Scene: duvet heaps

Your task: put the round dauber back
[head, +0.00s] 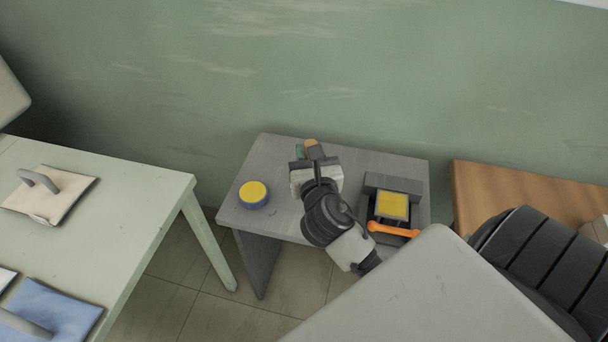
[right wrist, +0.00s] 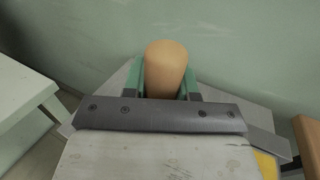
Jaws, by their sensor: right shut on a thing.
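My right gripper (head: 306,158) is over the back part of the small grey table (head: 375,161). Its green fingers are shut on a tan, rounded wooden handle, which I take to be the round dauber (head: 311,143). In the right wrist view the dauber (right wrist: 166,68) stands up between the green fingers of the gripper (right wrist: 165,88). Its lower end is hidden, so I cannot tell whether it touches the table. A round blue tub with a yellow top (head: 254,194) sits at the table's left. My left gripper is not in view.
A dark grey holder (head: 393,184) with a square yellow pad (head: 392,205) and an orange handle (head: 393,230) is at the table's right. A pale table (head: 135,210) with padded, handled pieces is at the left. A wooden surface (head: 520,190) is at the right. A green wall stands behind.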

